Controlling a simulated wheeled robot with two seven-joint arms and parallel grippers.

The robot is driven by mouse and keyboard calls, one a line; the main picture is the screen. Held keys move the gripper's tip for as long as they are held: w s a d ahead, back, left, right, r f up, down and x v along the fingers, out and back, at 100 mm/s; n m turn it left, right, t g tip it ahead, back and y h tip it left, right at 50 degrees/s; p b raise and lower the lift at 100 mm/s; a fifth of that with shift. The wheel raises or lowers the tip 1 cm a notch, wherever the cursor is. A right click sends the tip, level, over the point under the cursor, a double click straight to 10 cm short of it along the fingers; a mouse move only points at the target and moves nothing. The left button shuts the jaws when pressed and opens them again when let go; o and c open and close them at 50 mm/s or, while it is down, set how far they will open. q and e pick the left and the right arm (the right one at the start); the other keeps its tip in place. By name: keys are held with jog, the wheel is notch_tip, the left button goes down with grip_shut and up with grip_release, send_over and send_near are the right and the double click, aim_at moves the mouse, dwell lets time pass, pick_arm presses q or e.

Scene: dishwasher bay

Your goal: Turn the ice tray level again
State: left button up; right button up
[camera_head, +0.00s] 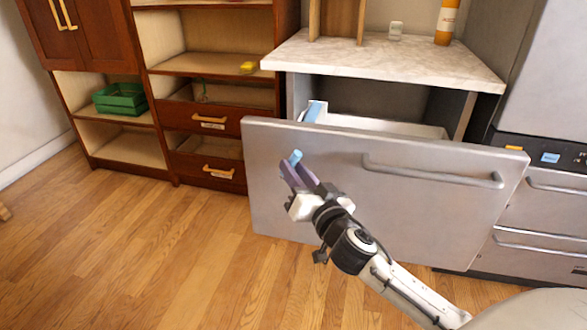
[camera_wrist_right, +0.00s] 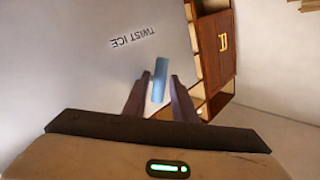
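A light blue bar (camera_head: 295,157) shows at the tips of my right gripper (camera_head: 290,173), in front of the steel drawer front (camera_head: 390,190). In the right wrist view the blue bar (camera_wrist_right: 159,78) lies between the two dark fingers (camera_wrist_right: 157,92), with a gap visible beside it; the fingers look apart. I cannot tell whether the bar is a handle of the ice tray. Another light blue piece (camera_head: 314,111) shows inside the open drawer at its left; the tray's tilt is hidden. My left gripper is not in view.
The words "TWIST ICE" (camera_wrist_right: 132,38) are on the pale surface near the bar. The drawer has a bar handle (camera_head: 432,171). A marble counter (camera_head: 385,62) stands above it. Wooden shelves with a green crate (camera_head: 120,99) stand left. The wood floor at left is clear.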

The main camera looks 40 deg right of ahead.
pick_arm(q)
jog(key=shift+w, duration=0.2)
pick_arm(e)
jog(key=shift+w+d, duration=0.15)
jog(key=shift+w, duration=0.45)
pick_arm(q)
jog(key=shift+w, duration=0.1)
